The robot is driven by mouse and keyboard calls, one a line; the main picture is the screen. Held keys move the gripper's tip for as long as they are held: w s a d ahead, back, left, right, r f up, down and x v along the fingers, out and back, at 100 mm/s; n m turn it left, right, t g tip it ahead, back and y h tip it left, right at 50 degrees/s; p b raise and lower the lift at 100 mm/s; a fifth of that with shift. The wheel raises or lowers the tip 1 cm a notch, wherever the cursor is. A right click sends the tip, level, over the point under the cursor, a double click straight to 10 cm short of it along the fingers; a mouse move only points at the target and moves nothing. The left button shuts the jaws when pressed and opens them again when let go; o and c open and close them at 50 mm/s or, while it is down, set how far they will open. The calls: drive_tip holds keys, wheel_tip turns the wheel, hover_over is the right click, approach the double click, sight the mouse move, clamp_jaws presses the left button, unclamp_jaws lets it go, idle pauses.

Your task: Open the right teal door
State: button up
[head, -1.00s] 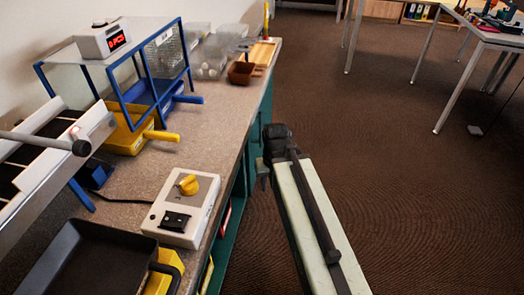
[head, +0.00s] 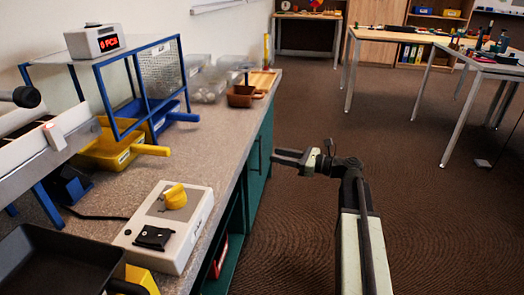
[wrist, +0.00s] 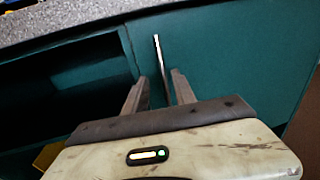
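The teal door (head: 262,135) is the closed front at the far end of the bench in the head view. In the wrist view the door (wrist: 235,65) fills the right side, flush with the cabinet. Its slim upright metal handle (wrist: 157,48) shows between my fingers, and it also appears as a thin bar in the head view (head: 260,155). My gripper (head: 276,157) is in front of the door, level with the handle. In the wrist view my gripper (wrist: 160,76) is open, a finger on each side of the handle's lower part. I cannot tell whether either finger touches it.
Left of the door is an open, dark cabinet bay (wrist: 65,85). The speckled bench top (head: 205,150) overhangs above and carries a switch box (head: 168,225), yellow scoop tray (head: 110,150) and blue frame (head: 110,75).

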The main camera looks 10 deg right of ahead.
sight(261, 150)
drive_tip(key=x, duration=0.7)
drive_tip(key=shift+w+a+r, duration=0.2)
drive_tip(key=shift+w+r, duration=0.1)
drive_tip(key=shift+r, duration=0.05)
clamp_jaws()
drive_tip(key=shift+s+f, duration=0.1)
drive_tip(key=shift+s, duration=0.05)
idle(0.9)
